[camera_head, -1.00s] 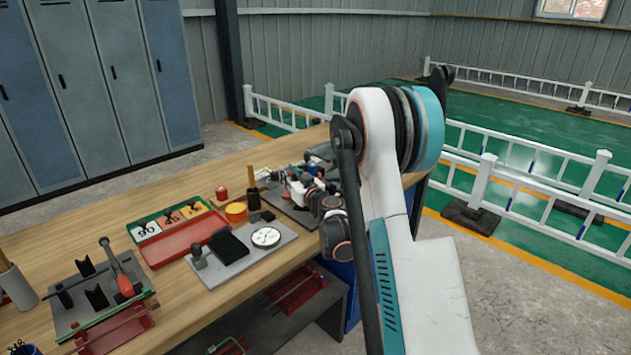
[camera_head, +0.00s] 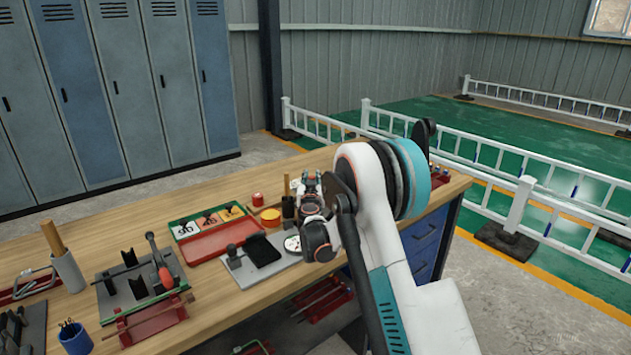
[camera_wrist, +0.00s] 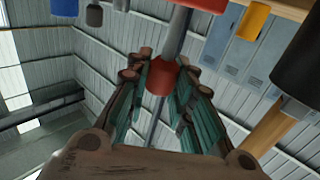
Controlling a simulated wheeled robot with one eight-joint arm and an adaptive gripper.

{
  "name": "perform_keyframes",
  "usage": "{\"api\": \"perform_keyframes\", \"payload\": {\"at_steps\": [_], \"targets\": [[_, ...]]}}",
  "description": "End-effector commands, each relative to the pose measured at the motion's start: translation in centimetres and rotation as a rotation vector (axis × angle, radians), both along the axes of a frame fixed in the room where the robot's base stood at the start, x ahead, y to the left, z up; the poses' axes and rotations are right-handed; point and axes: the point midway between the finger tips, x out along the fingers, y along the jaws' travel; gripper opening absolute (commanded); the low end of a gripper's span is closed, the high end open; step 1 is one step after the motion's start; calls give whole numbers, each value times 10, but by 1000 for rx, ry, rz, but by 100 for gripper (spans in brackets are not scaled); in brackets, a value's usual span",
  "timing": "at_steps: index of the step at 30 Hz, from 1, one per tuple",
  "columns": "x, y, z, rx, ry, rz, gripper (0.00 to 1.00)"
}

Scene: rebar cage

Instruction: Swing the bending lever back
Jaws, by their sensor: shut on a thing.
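In the wrist view, a grey rod (camera_wrist: 178,34) with a red end (camera_wrist: 161,78) reaches down between the fingers of my gripper (camera_wrist: 164,88). I take this rod for the bending lever. The fingers are closed around its red end, and a wider red part (camera_wrist: 204,4) shows at the top edge. In the head view, my gripper (camera_head: 309,186) is small over the back of the workbench (camera_head: 240,294). My arm hides most of the bench behind it, so the lever's mount and angle cannot be made out there.
Around the rod in the wrist view are a blue cylinder (camera_wrist: 64,8), a yellow cylinder (camera_wrist: 254,20) and a black part (camera_wrist: 299,65). On the bench stand a red tray (camera_head: 222,243), a dial gauge (camera_head: 292,244) and a red-handled tool (camera_head: 165,279). White fencing (camera_head: 515,215) stands right.

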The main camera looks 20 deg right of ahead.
Motion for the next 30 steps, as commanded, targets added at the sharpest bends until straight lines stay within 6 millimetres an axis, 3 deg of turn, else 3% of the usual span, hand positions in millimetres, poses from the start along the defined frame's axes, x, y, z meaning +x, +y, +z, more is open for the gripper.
{"api": "perform_keyframes", "payload": {"at_steps": [7, 8, 10, 11, 23, 30], "targets": [[0, 0, 0, 0, 0, 1, 0], [0, 0, 0, 0, 0, 1, 24], [0, 0, 0, 0, 0, 2, 39], [0, 0, 0, 0, 0, 1, 42], [-4, 1, 0, 0, 0, 1, 42], [-39, 15, 0, 0, 0, 3, 42]]}}
